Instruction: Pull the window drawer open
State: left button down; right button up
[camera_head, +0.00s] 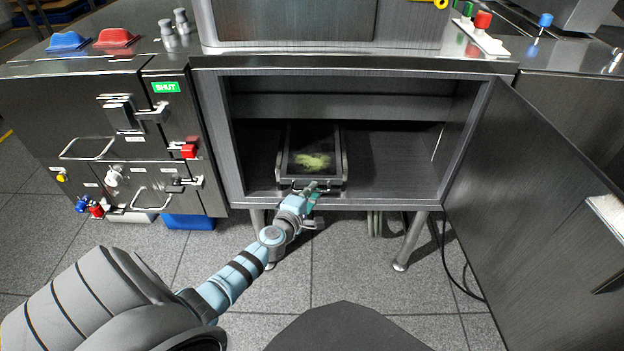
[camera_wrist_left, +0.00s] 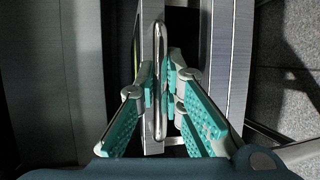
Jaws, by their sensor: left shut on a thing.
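The window drawer (camera_head: 344,176) is a narrow dark tray with a metal frame inside the open cabinet. It sits left of the middle, its front close to the cabinet's front sill. A yellow-green lump (camera_head: 313,160) lies in it. My left gripper (camera_head: 312,190) is at the drawer's front, shut on its handle. In the left wrist view the teal finger pads of my left gripper (camera_wrist_left: 162,92) close from both sides on the upright-looking metal handle bar (camera_wrist_left: 159,45). The gripper hides part of the drawer's front. My right gripper is not in view.
The cabinet door (camera_head: 560,200) stands open on the right. The cabinet floor (camera_head: 390,165) right of the drawer is clear. A steel unit (camera_head: 75,115) with latches, handles and a green "SHUT" label (camera_head: 166,87) stands on the left. Tiled floor lies in front, with cabinet legs (camera_head: 411,240).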

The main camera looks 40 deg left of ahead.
pick_arm(q)
jog(key=s+d+p, duration=0.2)
jog(key=s+d, duration=0.6)
jog(key=s, duration=0.2)
jog(key=shift+s, duration=0.35)
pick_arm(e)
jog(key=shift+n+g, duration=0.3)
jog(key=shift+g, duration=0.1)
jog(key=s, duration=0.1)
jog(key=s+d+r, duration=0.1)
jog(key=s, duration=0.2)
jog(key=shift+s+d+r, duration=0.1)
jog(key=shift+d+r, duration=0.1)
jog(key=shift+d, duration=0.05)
pick_arm(q)
jog(key=c, duration=1.7)
grip_release()
jog(key=shift+s+d, duration=0.1)
jog(key=v, duration=1.1)
jog(key=shift+s+d+r, duration=0.1)
jog(key=shift+s+r, duration=0.05)
jog(key=shift+s, duration=0.2)
